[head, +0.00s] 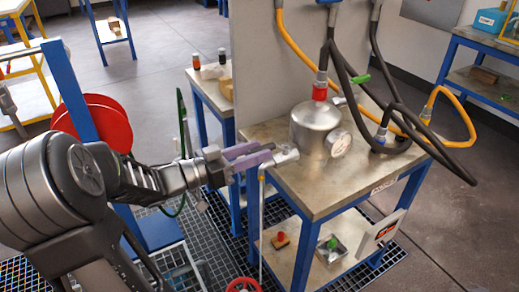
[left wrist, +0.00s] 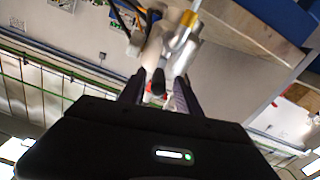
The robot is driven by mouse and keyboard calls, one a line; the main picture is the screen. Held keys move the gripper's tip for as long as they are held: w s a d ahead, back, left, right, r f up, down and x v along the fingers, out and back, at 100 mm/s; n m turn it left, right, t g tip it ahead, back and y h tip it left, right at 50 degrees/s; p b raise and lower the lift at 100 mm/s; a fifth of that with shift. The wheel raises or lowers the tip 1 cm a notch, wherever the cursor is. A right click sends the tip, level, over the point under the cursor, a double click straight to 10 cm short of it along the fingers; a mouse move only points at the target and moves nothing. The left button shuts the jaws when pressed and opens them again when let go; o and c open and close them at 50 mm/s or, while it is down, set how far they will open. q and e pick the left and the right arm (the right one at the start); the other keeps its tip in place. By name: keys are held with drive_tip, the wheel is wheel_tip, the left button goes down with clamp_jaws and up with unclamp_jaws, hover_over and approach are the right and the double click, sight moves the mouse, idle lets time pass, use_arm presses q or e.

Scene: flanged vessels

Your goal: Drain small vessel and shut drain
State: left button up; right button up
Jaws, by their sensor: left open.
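The small vessel (head: 311,128) is a silver metal cylinder standing on the workbench, with a red collar (head: 320,91) on top and a round gauge (head: 340,143) on its front right. A short pale metal drain fitting (head: 287,156) sticks out from its lower left side. My left gripper (head: 268,157) is open, its purple-grey fingers pointing right at the drain fitting. In the left wrist view the two dark fingers (left wrist: 158,92) stand apart, with a grey cylindrical part and something red between or beyond them. I cannot tell whether they touch. My right gripper is not in view.
The workbench (head: 325,195) has a lower shelf with small items. A grey panel (head: 265,60) stands behind the vessel.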

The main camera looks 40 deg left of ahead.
use_arm(q)
drive_tip(key=v, duration=0.6)
drive_tip(key=shift+s, duration=0.1)
idle(7.0)
